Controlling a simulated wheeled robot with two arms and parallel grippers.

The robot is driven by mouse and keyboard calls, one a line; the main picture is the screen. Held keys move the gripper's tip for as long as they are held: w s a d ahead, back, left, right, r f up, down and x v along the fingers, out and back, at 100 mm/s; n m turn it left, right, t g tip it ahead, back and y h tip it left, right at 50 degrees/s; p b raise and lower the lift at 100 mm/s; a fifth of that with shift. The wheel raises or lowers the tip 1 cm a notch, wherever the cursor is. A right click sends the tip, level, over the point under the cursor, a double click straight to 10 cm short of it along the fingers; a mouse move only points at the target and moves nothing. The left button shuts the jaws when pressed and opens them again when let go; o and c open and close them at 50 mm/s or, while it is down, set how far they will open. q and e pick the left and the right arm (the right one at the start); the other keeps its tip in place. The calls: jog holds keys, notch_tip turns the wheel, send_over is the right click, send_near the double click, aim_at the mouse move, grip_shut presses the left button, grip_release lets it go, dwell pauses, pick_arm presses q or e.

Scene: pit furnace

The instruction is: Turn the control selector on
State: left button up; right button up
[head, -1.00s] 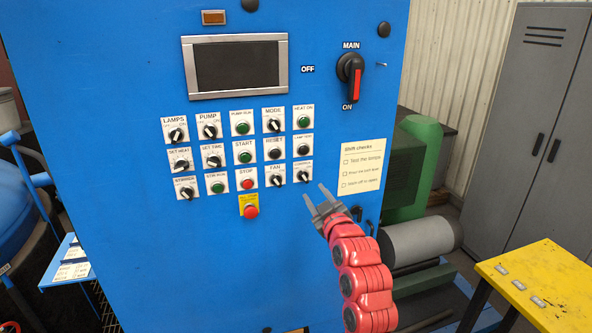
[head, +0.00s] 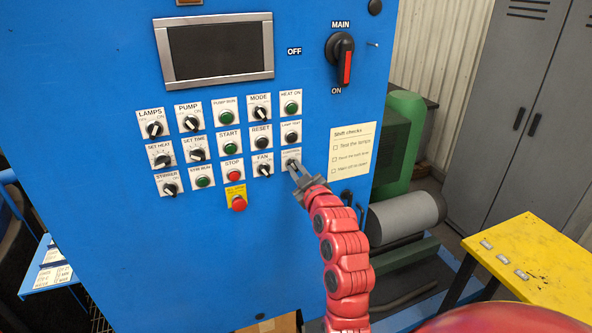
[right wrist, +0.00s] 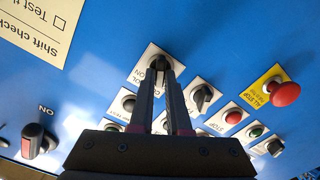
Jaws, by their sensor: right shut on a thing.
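The control selector (head: 291,161) is a small black knob on a white plate, at the right end of the bottom row on the blue panel. My right gripper (head: 296,170) reaches it from below right, and its fingers are shut on the knob. In the right wrist view the two fingers (right wrist: 165,88) run up to the knob (right wrist: 158,65) and partly cover its plate. The knob's exact angle is hard to tell behind the fingertips. My left gripper is in no view.
The FAN selector (head: 264,169) sits just left of it, with a lamp test button (head: 291,138) above. A red emergency stop (head: 238,203) is lower left. The main switch (head: 343,62) points down toward ON. A yellow table (head: 540,262) stands at the right.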

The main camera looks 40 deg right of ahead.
grip_shut()
jog(key=m+b, duration=0.2)
jog(key=b, duration=0.1)
jog(key=shift+f, duration=0.25)
jog(key=m+b, duration=0.2)
jog(key=shift+r+m, duration=0.1)
jog(key=shift+m, duration=0.3)
jog(key=m+b, duration=0.1)
jog(key=m, duration=0.1)
jog(key=shift+d+m+b, duration=0.15)
jog(key=shift+m+b, duration=0.15)
jog(key=shift+b, duration=0.1)
jog(key=m+b, duration=0.1)
jog(key=m, duration=0.3)
jog(key=shift+r, duration=0.15)
jog(key=shift+m, duration=0.4)
